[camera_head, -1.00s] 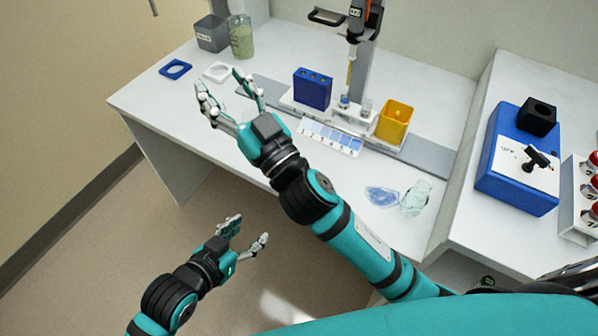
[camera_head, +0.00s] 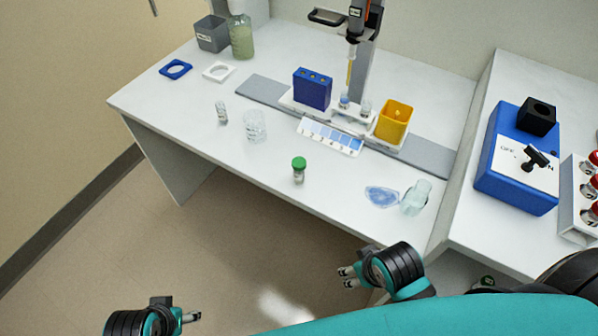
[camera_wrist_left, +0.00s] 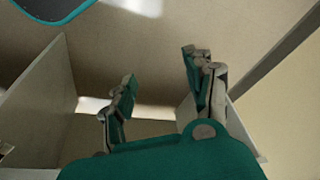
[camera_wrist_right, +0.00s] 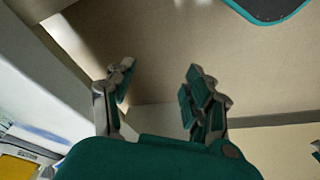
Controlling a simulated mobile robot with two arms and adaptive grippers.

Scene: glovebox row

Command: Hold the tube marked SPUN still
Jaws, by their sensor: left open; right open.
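I cannot read the word SPUN on any tube. A green-capped vial (camera_head: 299,171) stands upright near the bench's front edge. A small labelled vial (camera_head: 222,113) stands farther left. Tubes (camera_head: 345,100) stand in the white holder at the foot of the stand, and a blue rack (camera_head: 312,90) is beside it. My right gripper (camera_head: 345,277) is open and empty, in front of the bench and apart from everything. My left gripper (camera_head: 192,317) is low at the bottom left, over the floor. It shows open and empty in the left wrist view (camera_wrist_left: 158,68).
A clear beaker (camera_head: 255,126) stands beside the small vial. A yellow bin (camera_head: 394,119), a numbered strip (camera_head: 330,136), a blue film piece (camera_head: 381,197) and a clear bottle (camera_head: 416,198) are on the bench. A blue switch box (camera_head: 515,185) stands right. The front-left bench top is clear.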

